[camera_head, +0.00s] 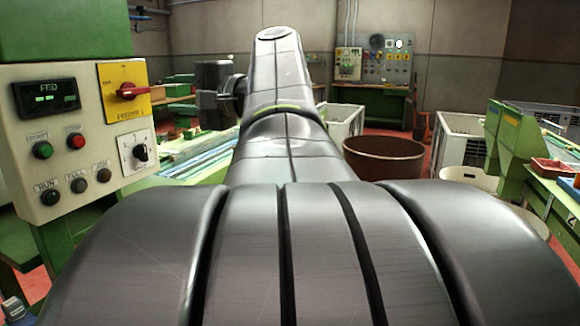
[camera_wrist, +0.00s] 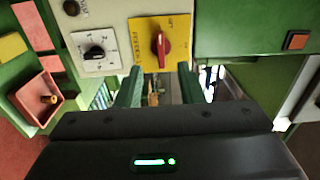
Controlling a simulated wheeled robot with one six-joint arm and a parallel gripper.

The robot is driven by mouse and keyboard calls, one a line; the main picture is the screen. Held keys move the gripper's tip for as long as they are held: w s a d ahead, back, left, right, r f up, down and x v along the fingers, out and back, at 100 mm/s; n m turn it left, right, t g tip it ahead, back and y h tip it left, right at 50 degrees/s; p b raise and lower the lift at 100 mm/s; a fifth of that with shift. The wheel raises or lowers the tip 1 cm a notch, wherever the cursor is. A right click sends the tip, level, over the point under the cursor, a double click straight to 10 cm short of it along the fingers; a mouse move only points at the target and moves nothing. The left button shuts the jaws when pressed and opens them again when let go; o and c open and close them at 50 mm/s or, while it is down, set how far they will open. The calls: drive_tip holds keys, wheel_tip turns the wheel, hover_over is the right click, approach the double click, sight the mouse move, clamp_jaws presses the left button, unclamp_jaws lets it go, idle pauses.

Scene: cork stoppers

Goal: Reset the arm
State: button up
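My gripper (camera_wrist: 160,68) shows in the wrist view as two narrow greenish fingers standing apart, with nothing visible between them. Its black body with a green light fills the bottom of that view. A yellow plate with a red rotary switch (camera_wrist: 160,45) and a black selector knob (camera_wrist: 95,52) lie beyond the fingers. I cannot tell how far away they are, and no contact shows. In the head view my grey arm stretches forward and up through the middle, and the gripper fingers cannot be made out.
A control panel (camera_head: 60,110) with a display, buttons and a red switch (camera_head: 130,91) stands close at left. A brown tub (camera_head: 384,160) and white crates (camera_head: 458,140) stand ahead. Green machinery (camera_head: 512,135) is at right. A reddish bin (camera_wrist: 38,97) holds a small brown piece.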

sight(126, 90)
drive_tip(key=x, duration=1.3)
drive_tip(key=shift+a+p, duration=0.2)
drive_tip(key=shift+p, duration=0.1)
drive_tip(key=shift+w+a+r+p, duration=0.15)
drive_tip(key=shift+a+r+p, duration=0.1)
drive_tip(key=shift+p, duration=0.25)
drive_tip(key=shift+d+r+m+p, duration=0.2)
drive_tip(key=shift+r+m+p, duration=0.05)
drive_tip(key=shift+m+p, duration=1.55)
drive_tip(key=shift+m, duration=0.3)
